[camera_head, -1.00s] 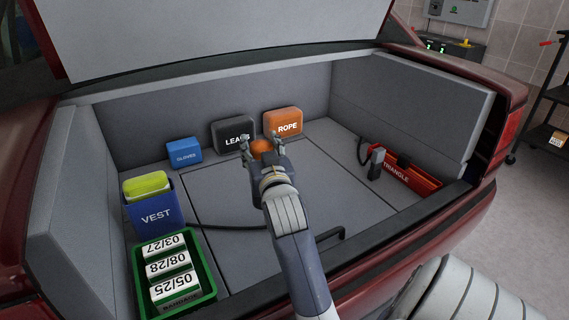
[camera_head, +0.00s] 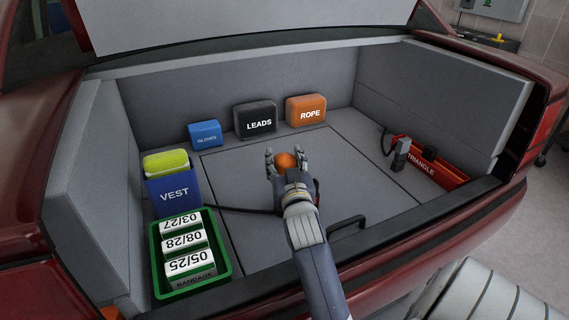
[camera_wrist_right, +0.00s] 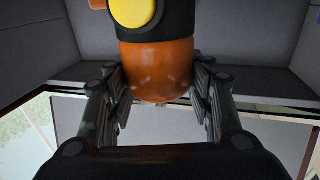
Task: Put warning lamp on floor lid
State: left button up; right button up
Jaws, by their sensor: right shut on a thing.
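The warning lamp (camera_head: 286,161) is an orange dome held between the fingers of my right gripper (camera_head: 285,154). In the right wrist view the lamp (camera_wrist_right: 157,68) shows its orange dome, a black part and a round yellow spot, with the fingers shut on both sides. The floor lid (camera_head: 240,168) is the grey seamed panel in the trunk floor. The lamp and gripper appear in front of the lid's middle; I cannot tell the height above it. My left gripper is out of view.
Blue gloves (camera_head: 205,133), black leads (camera_head: 255,117) and orange rope (camera_head: 306,110) bags line the back. The vest bin (camera_head: 173,192) and green bandage crate (camera_head: 157,262) stand left. The red triangle case (camera_head: 440,170) is right. A dark handle (camera_head: 347,223) and a black cable lie near the front.

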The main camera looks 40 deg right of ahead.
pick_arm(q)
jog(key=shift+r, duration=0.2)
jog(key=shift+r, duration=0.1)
pick_arm(e)
jog(key=shift+f, duration=0.15)
jog(key=o, duration=1.6)
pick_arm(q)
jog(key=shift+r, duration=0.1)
